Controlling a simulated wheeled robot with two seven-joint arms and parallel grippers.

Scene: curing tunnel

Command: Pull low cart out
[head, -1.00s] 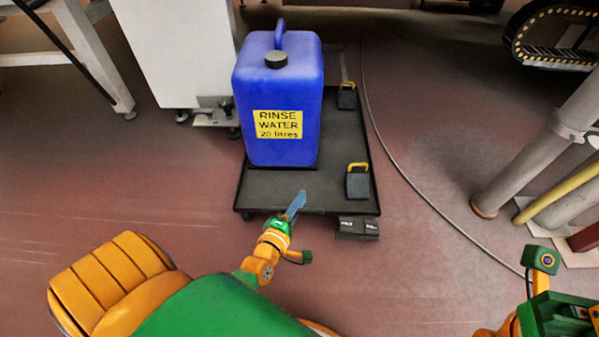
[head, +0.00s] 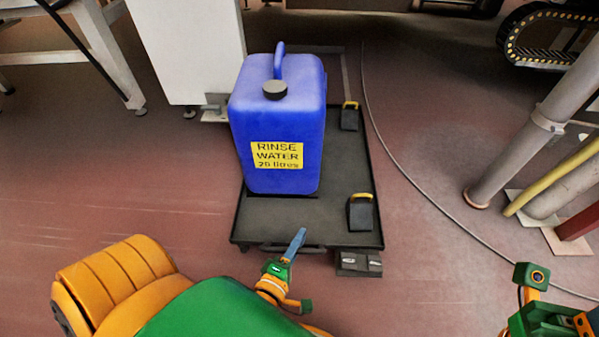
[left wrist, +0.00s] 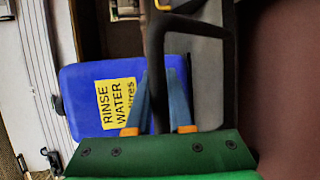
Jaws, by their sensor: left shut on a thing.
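The low cart (head: 285,220) is a flat black platform with a raised rim, on the floor in front of me. A blue rinse water canister (head: 270,125) with a yellow label stands upright on it, and also shows in the left wrist view (left wrist: 80,85). My left gripper (head: 297,243) is at the cart's near edge. In the left wrist view its blue fingers (left wrist: 162,100) are shut on the cart's black handle (left wrist: 155,50). The fingertips partly cover the handle in the head view. Only part of my right arm shows, at the lower right; its fingers are out of sight.
Two black blocks with yellow handles (head: 360,212) sit along the cart's right side. A small black unit (head: 358,262) is at its near right corner. A white cabinet (head: 190,50) stands behind left. A cable (head: 400,170) and grey pipe (head: 520,140) are to the right. Floor nearer me is clear.

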